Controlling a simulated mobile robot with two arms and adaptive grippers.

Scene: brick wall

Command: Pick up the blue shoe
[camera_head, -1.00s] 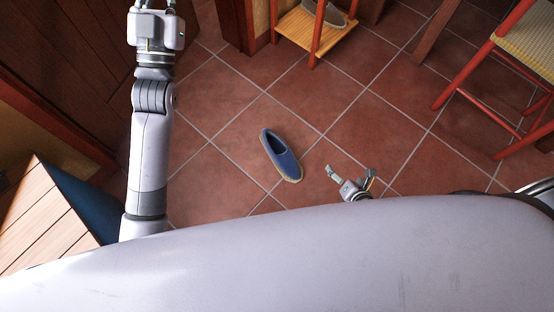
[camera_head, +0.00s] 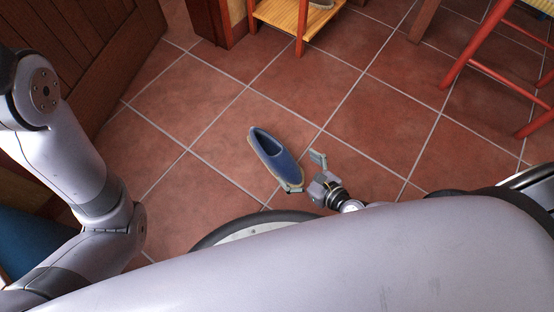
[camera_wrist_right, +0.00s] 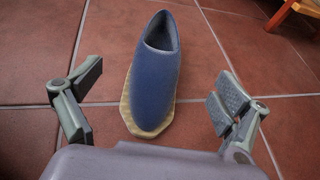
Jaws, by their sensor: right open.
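The blue shoe (camera_head: 279,162) lies on the tiled floor near the middle of the head view, its opening up. It has a dark inside and a tan sole edge. My right gripper (camera_head: 306,173) is open at the shoe's lower right, close to its toe. In the right wrist view the shoe (camera_wrist_right: 156,80) lies between the two spread fingers of the gripper (camera_wrist_right: 157,88), toe toward the camera, with gaps on both sides. The shoe is not gripped. My left arm shows at the left of the head view, but its gripper is out of the frame.
A small wooden shelf with red posts (camera_head: 283,14) stands at the top. A red chair or stool frame (camera_head: 480,50) stands at the upper right. A dark wooden door (camera_head: 75,40) is at the upper left. The floor around the shoe is clear.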

